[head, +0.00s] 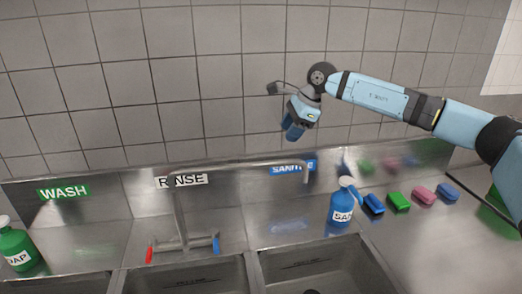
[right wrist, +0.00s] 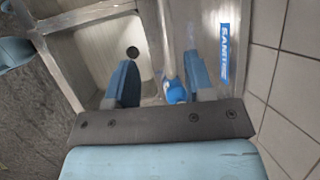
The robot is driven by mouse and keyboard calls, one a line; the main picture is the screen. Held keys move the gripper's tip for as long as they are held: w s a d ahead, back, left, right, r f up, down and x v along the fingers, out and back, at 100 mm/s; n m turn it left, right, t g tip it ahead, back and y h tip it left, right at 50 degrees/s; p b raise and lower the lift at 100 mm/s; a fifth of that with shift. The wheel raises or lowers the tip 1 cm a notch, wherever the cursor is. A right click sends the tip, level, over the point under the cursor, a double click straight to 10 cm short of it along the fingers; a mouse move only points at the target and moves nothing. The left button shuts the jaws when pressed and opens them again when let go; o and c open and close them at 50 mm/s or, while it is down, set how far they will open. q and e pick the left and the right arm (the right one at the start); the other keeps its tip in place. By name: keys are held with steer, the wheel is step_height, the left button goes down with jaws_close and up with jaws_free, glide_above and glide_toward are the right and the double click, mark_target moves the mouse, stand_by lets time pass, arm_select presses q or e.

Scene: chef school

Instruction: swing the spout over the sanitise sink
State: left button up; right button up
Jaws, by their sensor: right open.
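The grey metal spout (head: 240,166) rises from the tap base between the red and blue handles. Its long arm reaches right, and its tip turns down in front of the blue SANITISE sign (head: 292,167). The sanitise sink (head: 315,262) is the right-hand basin, and the spout's tip shows above its back edge. My right gripper (head: 293,132) is open and empty, pointing down above the spout's tip and apart from it in the picture. In the right wrist view its two blue fingers (right wrist: 163,84) stand apart. My left gripper is not in view.
A blue soap bottle (head: 341,207) stands at the sanitise sink's back right corner. Several sponges (head: 398,201) lie to its right. A green soap bottle (head: 18,250) stands far left. The tiled wall (head: 220,70) rises close behind the steel backsplash.

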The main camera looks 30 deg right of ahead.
steer(key=x, duration=1.2)
steer(key=shift+w+d+f, duration=0.2)
steer(key=shift+w+f, duration=0.1)
steer(key=shift+f, duration=0.05)
jaws_close()
